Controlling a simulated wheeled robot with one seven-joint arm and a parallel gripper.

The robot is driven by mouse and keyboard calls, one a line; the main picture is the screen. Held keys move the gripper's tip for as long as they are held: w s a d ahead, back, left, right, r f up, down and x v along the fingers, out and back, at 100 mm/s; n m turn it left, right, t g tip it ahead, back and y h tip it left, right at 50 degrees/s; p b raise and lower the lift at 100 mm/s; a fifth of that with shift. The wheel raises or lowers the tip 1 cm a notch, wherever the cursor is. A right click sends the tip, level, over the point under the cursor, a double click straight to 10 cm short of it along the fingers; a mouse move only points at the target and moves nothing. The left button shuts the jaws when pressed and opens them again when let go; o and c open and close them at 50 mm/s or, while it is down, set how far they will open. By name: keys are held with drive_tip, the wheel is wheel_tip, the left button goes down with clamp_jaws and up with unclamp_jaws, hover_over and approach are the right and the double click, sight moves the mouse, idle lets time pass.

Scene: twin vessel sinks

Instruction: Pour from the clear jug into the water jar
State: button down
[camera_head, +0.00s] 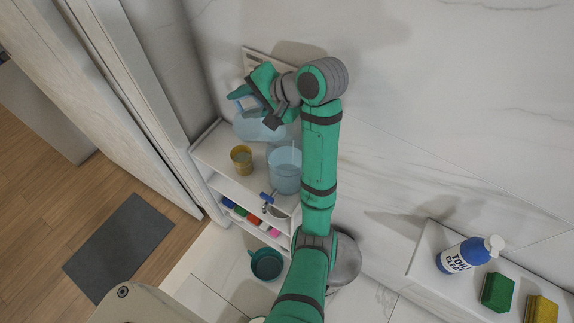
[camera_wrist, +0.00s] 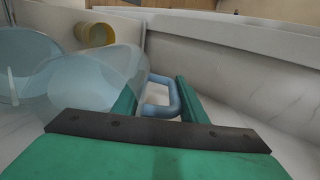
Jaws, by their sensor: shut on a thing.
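The clear jug (camera_head: 260,127) is a pale blue, see-through vessel with a blue handle (camera_wrist: 168,90). My gripper (camera_head: 250,94) is shut on that handle; in the wrist view the handle shows between the two green fingers (camera_wrist: 160,100). The jug's body (camera_wrist: 92,75) is to the left of the fingers there. The water jar (camera_head: 285,178), also clear pale blue, stands on the shelf top, below and right of the jug in the head view. It also shows in the wrist view (camera_wrist: 22,55), at the left edge. I cannot tell the jug's exact tilt or its water level.
A yellow cup (camera_head: 241,160) stands on the white shelf unit (camera_head: 215,152), left of the jar. Coloured items (camera_head: 250,217) lie on the lower shelf. A teal cup (camera_head: 266,264) is below. A wall rises behind. A soap bottle (camera_head: 463,254) and sponges (camera_head: 497,291) are far right.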

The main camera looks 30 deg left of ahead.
drive_tip(key=shift+w+a, duration=0.1)
drive_tip(key=shift+w, duration=0.1)
idle(0.3)
drive_tip(key=shift+s+a, duration=0.2)
drive_tip(key=shift+s, duration=0.15)
drive_tip(key=shift+w+d, duration=0.15)
drive_tip(key=shift+d, duration=0.1)
drive_tip(key=shift+w+d, duration=0.1)
idle(1.3)
